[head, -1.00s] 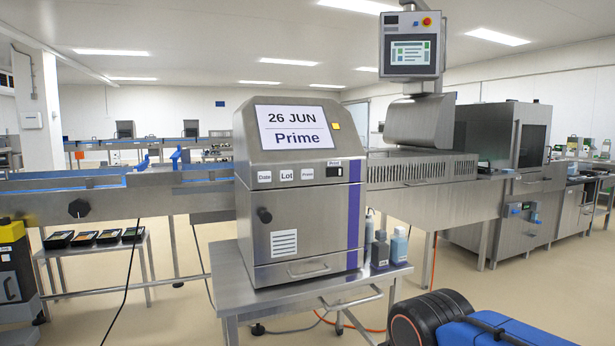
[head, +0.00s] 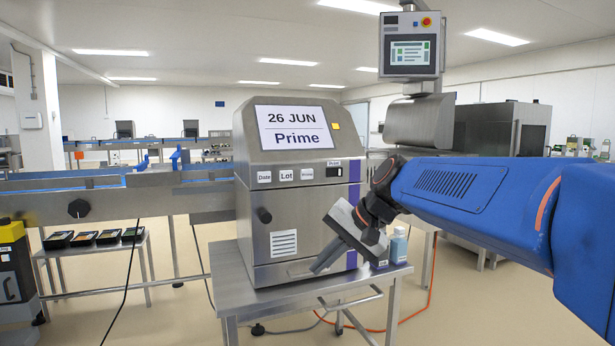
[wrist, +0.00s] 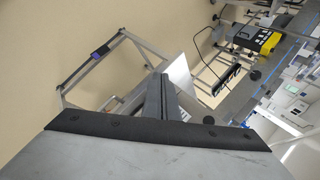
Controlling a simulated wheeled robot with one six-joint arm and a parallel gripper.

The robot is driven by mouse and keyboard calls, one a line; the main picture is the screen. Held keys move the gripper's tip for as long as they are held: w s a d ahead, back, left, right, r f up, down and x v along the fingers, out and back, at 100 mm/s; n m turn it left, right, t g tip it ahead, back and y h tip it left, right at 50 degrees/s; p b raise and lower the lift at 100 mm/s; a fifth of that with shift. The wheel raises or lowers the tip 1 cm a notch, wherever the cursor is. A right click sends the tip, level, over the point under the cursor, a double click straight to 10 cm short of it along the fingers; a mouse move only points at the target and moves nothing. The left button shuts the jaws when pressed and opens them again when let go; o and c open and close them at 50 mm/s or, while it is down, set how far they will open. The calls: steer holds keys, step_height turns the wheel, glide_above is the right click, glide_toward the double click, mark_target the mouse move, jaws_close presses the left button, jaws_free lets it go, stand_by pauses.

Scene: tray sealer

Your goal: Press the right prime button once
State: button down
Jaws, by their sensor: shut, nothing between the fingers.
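The steel printer (head: 285,220) stands on a cart in the head view. Its screen (head: 294,128) reads "26 JUN" and "Prime". Below the screen is a row of small white labelled keys: Date (head: 264,177), Lot (head: 286,175) and a third key (head: 307,174) whose label is too small to read surely. A dark key (head: 334,172) under a small label sits at the row's right end. My gripper (head: 320,266) is shut and empty, pointing down-left before the printer's lower right front, below the keys. Its closed fingers also show in the wrist view (wrist: 162,80).
The steel cart (head: 240,296) carries the printer and bottles (head: 398,246) at its right. A round knob (head: 264,215) sticks out from the printer front. A yellow button (head: 336,126) is beside the screen. A conveyor (head: 60,205) runs behind at left.

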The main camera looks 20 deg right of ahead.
steer(key=w+d+r+m+t+y, duration=0.1)
steer(key=w+d+r+m+t, duration=0.1)
steer(key=w+d+r, duration=0.3)
steer(key=w+d+r+m+t+y, duration=0.1)
steer(key=w+d+r+m+y, duration=0.1)
steer(key=w+r, duration=0.8)
steer(key=w+d+m, duration=0.1)
steer(key=w+d, duration=0.1)
steer(key=shift+w+d+m+t, duration=0.15)
steer(key=shift+d+m+t, duration=0.15)
steer(key=shift+d+t, duration=0.1)
glide_toward(303, 178)
steer(key=shift+w+a+f, duration=0.6)
steer(key=shift+a+f, duration=0.05)
steer(key=shift+a, duration=0.1)
steer(key=shift+w+a+f, duration=0.55)
steer(key=shift+a+f, duration=0.15)
steer(key=shift+a, duration=0.05)
steer(key=shift+w, duration=0.15)
stand_by(0.3)
steer(key=shift+w, duration=0.25)
steer(key=shift+w, duration=0.5)
stand_by(0.9)
stand_by(0.4)
steer(key=shift+s, duration=0.9)
